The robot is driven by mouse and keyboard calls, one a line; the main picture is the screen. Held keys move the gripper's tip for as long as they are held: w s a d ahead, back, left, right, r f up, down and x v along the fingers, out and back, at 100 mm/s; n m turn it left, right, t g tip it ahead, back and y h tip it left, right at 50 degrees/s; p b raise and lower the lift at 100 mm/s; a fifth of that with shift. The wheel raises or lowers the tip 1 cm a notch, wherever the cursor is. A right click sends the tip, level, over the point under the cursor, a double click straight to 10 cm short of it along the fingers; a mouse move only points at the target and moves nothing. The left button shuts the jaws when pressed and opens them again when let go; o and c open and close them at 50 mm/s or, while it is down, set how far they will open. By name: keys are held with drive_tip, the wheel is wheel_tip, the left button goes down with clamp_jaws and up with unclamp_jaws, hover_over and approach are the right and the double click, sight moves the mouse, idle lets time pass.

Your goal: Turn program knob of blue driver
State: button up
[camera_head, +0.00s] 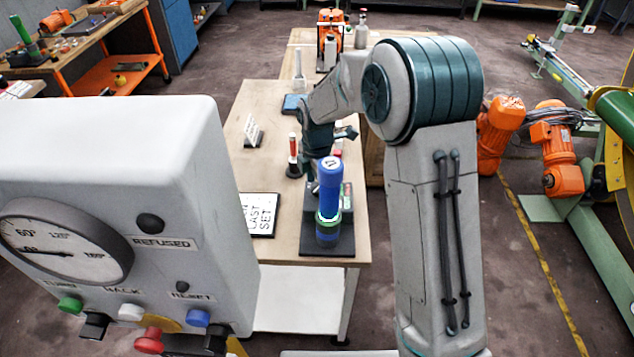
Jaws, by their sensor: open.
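The blue driver (329,200) is an upright blue cylinder with a green band near its lower end. It stands on a dark base (340,243) at the near end of the wooden bench. A dark mark shows on its top, but I cannot make out a separate program knob. My gripper (326,150) is open, just behind the driver's top in the picture. The driver and my own wrist partly hide its fingers, and I cannot tell whether they touch anything.
A red-and-black upright tool (293,160) stands left of the driver. A white sign (262,214) lies on the bench (262,105). A large grey panel (130,160) with a dial and coloured buttons fills the left foreground. Orange motors (555,150) stand at right.

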drive_tip(key=shift+f, duration=0.4)
drive_tip(key=c, duration=1)
drive_tip(key=shift+o, duration=0.2)
drive_tip(key=m+b, duration=0.1)
drive_tip(key=m, duration=0.2)
drive_tip(key=shift+m, duration=0.4)
drive_tip(key=shift+r+m+b, duration=0.1)
drive_tip(key=shift+m+b, duration=0.4)
drive_tip(key=shift+m, duration=1.4)
